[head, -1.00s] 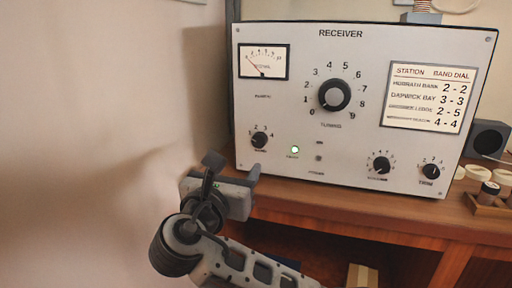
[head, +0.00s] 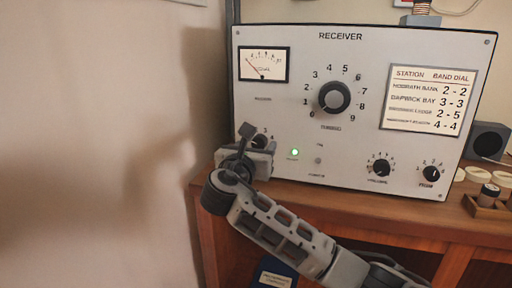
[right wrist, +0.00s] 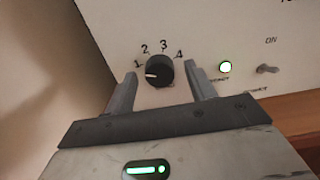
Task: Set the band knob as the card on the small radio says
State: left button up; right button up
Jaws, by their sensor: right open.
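The band knob (right wrist: 160,71) is a small black knob with marks 1 to 4 around it, low on the left of the receiver front (head: 300,150). Its white line points left, near the 1. In the head view the knob (head: 260,141) is partly hidden by my right gripper (head: 250,148). My right gripper (right wrist: 161,80) is open, with one finger on each side of the knob; I cannot tell whether they touch it. A station card (head: 430,98) on the receiver lists 2-2, 3-3, 2-5 and 4-4. I make out no separate small radio card.
The receiver also has a large tuning knob (head: 334,97), a volume knob (head: 379,168) and another small knob (head: 431,174). A wall is close on the left.

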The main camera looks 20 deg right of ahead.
jog(key=c, duration=1)
pick_arm(q)
jog(key=shift+r, duration=0.1)
jog(key=shift+r, duration=0.15)
pick_arm(e)
jog(key=shift+m, duration=0.3)
jog(key=shift+m+p, duration=0.4)
jog(key=shift+m, duration=0.1)
jog(key=shift+m+p, duration=0.3)
jog(key=shift+m, duration=0.9)
pick_arm(q)
jog(key=shift+a, duration=0.1)
pick_arm(e)
jog(key=m, duration=0.4)
jog(key=shift+m, duration=0.3)
pick_arm(q)
jog(key=shift+r, duration=0.15)
pick_arm(e)
jog(key=o, duration=1)
